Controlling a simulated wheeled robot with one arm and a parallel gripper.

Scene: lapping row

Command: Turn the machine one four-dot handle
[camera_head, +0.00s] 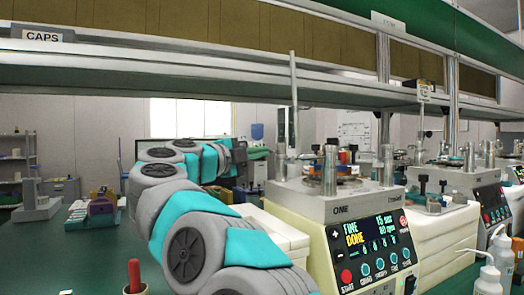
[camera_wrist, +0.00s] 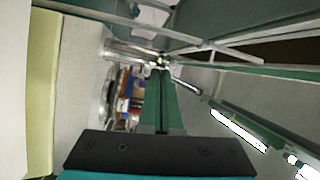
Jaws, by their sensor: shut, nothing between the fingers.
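Machine one (camera_head: 350,208) stands at centre right in the head view, marked ONE, its lit screen reading FINE, DONE, 15 sec and 80 rpm. Its top carries a round plate with upright posts and small dark and coloured parts. I cannot make out a four-dot handle at this size. My gripper (camera_wrist: 160,78) shows in the wrist view as two green fingers shut together with nothing between them. The machine's pale top and coloured parts (camera_wrist: 124,92) lie to their left, apart from the fingers. In the head view my arm reaches behind the machine's left side, partly hiding the gripper.
A second machine (camera_head: 462,185) stands to the right. White bottles (camera_head: 488,278) are at the lower right. A metal shelf (camera_head: 200,72) with a CAPS label crosses above. A yellow and purple holder (camera_head: 103,205) sits on the green bench at left. A thin upright post (camera_head: 293,100) rises by the machine.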

